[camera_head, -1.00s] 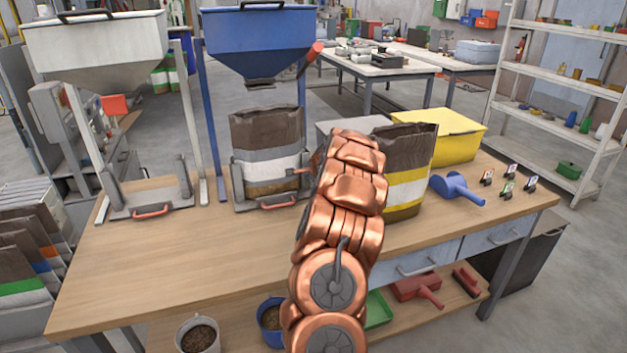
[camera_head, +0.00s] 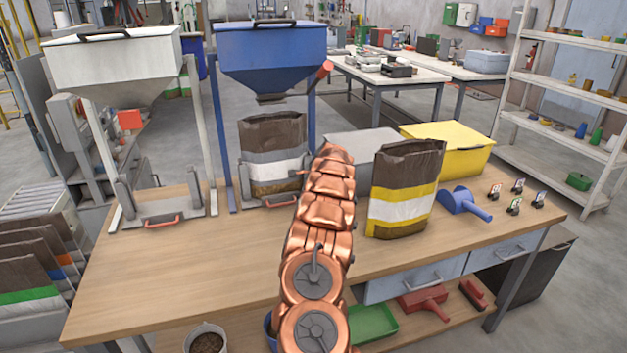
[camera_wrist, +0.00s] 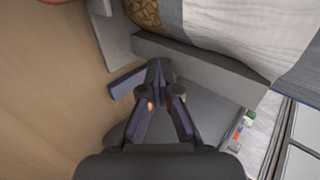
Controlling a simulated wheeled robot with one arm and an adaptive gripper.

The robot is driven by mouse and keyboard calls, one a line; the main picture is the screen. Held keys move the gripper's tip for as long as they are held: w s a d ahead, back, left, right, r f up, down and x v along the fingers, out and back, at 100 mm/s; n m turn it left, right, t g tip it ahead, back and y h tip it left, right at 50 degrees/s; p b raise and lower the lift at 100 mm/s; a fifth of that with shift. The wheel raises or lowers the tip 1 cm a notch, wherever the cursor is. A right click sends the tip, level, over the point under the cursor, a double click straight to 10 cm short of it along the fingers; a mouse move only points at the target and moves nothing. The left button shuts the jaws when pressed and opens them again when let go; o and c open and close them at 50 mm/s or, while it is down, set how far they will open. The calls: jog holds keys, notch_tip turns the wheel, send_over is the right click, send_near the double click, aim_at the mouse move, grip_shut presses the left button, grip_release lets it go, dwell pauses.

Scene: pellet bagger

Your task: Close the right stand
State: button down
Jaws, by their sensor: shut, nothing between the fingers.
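The right stand (camera_head: 246,185) is a grey frame with a red front handle (camera_head: 281,200), under the blue hopper (camera_head: 270,55). A brown, grey and white bag (camera_head: 272,140) with a pellet window stands upright in it. The stand's right side is partly hidden by my copper arm. In the wrist view my gripper (camera_wrist: 158,72) is shut and empty, its fingertips close to a grey bar (camera_wrist: 205,65) of the stand, beside the bag (camera_wrist: 215,25). I cannot tell whether they touch. My gripper is not clearly visible in the head view.
The left stand (camera_head: 160,208), empty, is under the white hopper (camera_head: 115,60). A brown bag with a yellow band (camera_head: 403,190), a blue scoop (camera_head: 464,203) and a yellow bin (camera_head: 450,145) are on the right of the bench. The bench front left (camera_head: 170,275) is clear.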

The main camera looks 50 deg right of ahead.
jog(key=shift+w, duration=0.15)
dwell(0.4)
jog(key=shift+s+a, duration=0.4)
jog(key=shift+s, duration=0.2)
jog(key=shift+s+a+r, duration=0.15)
jog(key=shift+s+a, duration=0.2)
jog(key=shift+s, duration=0.35)
jog(key=shift+s+a+r, duration=0.1)
jog(key=shift+s+a, duration=0.2)
jog(key=shift+s, duration=0.35)
jog(key=b+v, duration=0.1)
jog(key=v, duration=0.8)
jog(key=shift+a+r, duration=0.2)
